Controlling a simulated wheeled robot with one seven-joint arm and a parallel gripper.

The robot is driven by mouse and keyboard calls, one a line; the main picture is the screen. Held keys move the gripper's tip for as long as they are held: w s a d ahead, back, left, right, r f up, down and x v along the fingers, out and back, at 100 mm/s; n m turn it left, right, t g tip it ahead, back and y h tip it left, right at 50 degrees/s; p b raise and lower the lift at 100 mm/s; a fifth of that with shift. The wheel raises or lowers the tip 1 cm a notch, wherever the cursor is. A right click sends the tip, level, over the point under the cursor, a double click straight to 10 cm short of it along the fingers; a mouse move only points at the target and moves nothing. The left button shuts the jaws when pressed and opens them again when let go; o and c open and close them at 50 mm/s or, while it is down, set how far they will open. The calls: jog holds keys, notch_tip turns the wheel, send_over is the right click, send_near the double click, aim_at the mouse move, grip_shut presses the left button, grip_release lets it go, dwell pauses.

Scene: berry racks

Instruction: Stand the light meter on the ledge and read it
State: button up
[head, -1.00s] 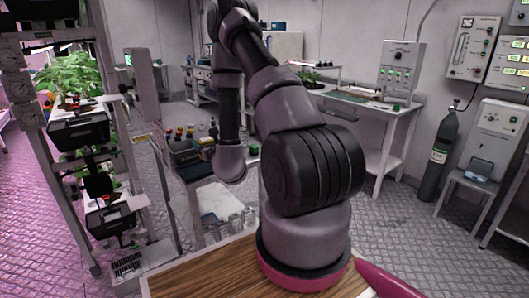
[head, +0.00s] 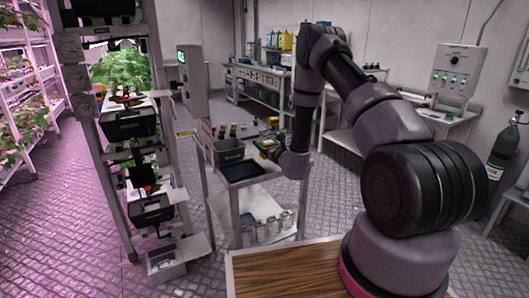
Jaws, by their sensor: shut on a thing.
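My gripper (head: 272,151) is small in the head view, at the far end of my bent arm. It is shut on a small yellow and dark thing that looks like the light meter (head: 267,144), held in the air near the right side of a cart. The meter's face and the fingertips are too small to make out. A tall grey rack (head: 87,150) stands to the left with black boxes (head: 130,122) and green plants on its levels. I cannot tell which edge is the ledge.
The cart (head: 226,213) carries a grey bin (head: 228,153) of bottles and a black tray (head: 243,170), with jars (head: 268,228) below. A vented box (head: 166,262) sits low by the rack. A wooden top (head: 290,274) is in front. Open floor lies left of the rack.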

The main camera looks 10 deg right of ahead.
jog(key=shift+f, duration=1.7)
jog(key=shift+f, duration=0.2)
jog(key=o, duration=1.5)
jog(key=shift+a, duration=0.1)
jog(key=shift+r, duration=0.1)
